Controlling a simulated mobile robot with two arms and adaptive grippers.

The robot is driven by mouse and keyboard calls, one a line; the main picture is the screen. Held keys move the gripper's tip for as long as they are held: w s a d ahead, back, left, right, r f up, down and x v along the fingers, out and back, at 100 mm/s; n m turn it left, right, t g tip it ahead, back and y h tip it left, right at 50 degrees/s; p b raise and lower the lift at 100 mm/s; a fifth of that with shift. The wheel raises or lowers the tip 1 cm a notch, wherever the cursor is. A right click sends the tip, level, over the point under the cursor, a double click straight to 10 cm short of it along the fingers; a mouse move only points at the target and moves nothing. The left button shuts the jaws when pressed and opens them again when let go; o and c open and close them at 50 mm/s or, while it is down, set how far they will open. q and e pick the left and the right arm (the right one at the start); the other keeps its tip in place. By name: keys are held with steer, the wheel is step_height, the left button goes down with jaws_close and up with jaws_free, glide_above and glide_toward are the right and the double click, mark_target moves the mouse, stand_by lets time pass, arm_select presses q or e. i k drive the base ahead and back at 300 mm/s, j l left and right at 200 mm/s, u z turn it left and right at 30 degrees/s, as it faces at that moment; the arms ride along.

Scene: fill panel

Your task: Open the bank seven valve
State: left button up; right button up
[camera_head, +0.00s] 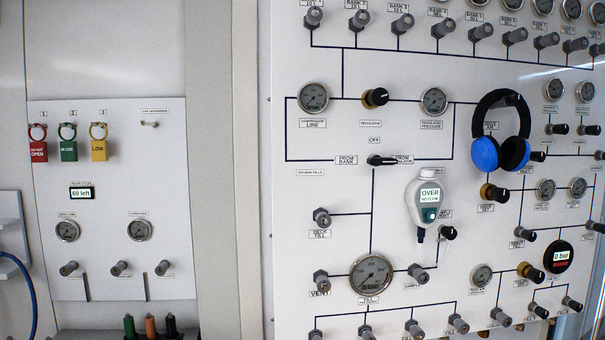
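A row of grey bank valves runs along the top of the white panel on the right, sloping down to the right. The valve under the label that seems to read bank 7 (547,41) is in the right part of this row. The label is small and hard to read. The knob sticks out from the panel, like its neighbours, and I cannot tell whether it is open or shut. A gauge (543,6) sits above it. Neither of my grippers is in view.
Blue headphones (500,152) hang on the panel below the row. A white handheld meter reading "OVER" (428,203) hangs left of them. More knobs and gauges fill the panel. A smaller left panel (110,190) holds red, green and yellow tags.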

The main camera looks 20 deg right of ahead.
mark_target(551, 39)
steer(key=z, duration=1.85)
